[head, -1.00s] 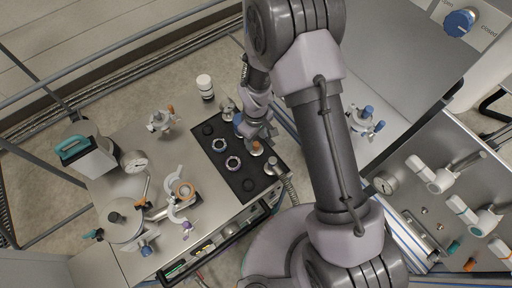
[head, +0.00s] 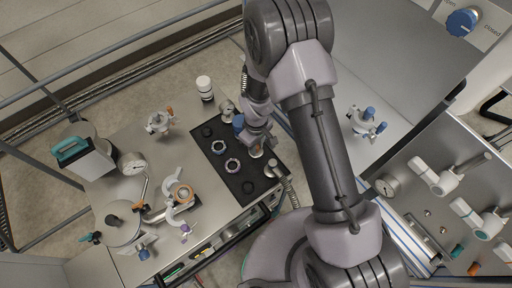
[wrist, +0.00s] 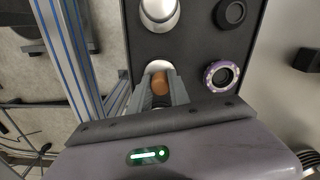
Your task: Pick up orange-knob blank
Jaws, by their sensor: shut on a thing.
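The orange-knob blank shows in the wrist view as an orange-brown knob (wrist: 160,83) between the two fingers, with a pale round part just beyond it. My gripper (wrist: 161,92) is shut on the knob. In the head view my gripper (head: 257,147) is over the right edge of the black mat (head: 222,147). There the blank is mostly hidden by the gripper. I cannot tell whether the blank touches the mat.
Ringed parts (head: 233,165) and dark knobs lie on the mat. In the wrist view a purple-ringed part (wrist: 221,77) is right of the gripper and a metal cylinder (wrist: 159,12) is ahead. A hose fitting (head: 274,168) stands close by. A white bottle (head: 204,87) stands behind.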

